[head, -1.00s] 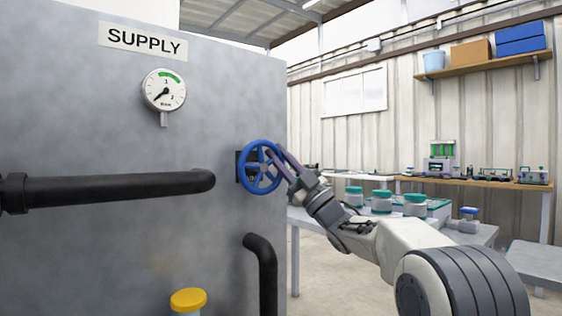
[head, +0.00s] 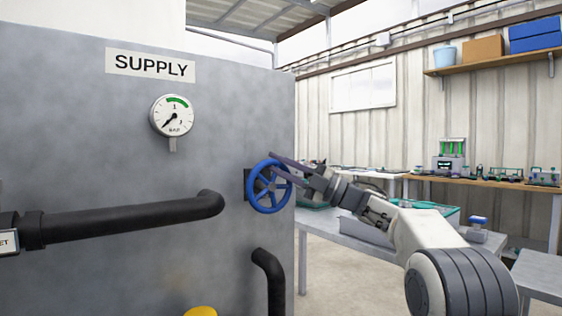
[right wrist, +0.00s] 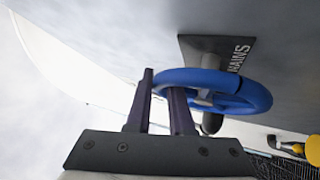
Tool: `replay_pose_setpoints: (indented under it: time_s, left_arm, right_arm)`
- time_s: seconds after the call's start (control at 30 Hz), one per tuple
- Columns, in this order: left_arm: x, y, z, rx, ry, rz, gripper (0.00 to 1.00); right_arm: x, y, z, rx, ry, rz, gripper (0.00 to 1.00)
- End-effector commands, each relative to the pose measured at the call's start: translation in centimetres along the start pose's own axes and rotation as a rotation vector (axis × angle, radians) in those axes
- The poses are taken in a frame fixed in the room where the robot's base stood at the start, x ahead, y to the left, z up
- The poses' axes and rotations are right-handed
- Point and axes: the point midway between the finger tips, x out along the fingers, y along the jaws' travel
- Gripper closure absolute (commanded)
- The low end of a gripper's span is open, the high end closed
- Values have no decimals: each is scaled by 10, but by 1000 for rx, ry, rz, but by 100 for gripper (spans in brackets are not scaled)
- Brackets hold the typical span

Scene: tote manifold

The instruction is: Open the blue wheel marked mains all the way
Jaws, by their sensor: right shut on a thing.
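The blue wheel (head: 259,194) stands out from the grey panel near its right edge. It also shows in the right wrist view (right wrist: 256,95), in front of a dark plate (right wrist: 226,48) lettered MAINS. My right gripper (head: 273,160) reaches the wheel's upper right rim from the right. In the right wrist view my right gripper's two fingers (right wrist: 162,86) are shut on the rim, at its left side there. The round gauge (head: 172,116) above left of the wheel has its needle at lower left, away from the green band. My left gripper is not in view.
A SUPPLY sign (head: 151,66) is on the grey panel (head: 90,150). A black pipe (head: 130,215) runs left of the wheel and another (head: 268,280) bends down below it. A yellow cap (head: 201,311) is at the bottom. A table (head: 350,232) stands behind my right arm.

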Motion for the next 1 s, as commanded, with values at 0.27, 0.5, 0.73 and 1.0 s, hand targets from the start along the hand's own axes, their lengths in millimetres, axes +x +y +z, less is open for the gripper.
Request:
replay_pose_setpoints:
  time_s: [0.27, 0.5, 0.73, 1.0]
  left_arm:
    - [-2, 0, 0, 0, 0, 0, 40]
    - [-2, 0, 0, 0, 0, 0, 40]
    - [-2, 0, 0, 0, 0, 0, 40]
    - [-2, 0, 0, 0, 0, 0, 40]
  right_arm:
    - [2, 2, -1, -16, 2, -10, 100]
    - [2, 2, -1, -15, 2, -9, 100]
    - [1, 1, -1, -14, 3, -11, 50]
    - [-6, 1, 0, -13, 2, -12, 50]
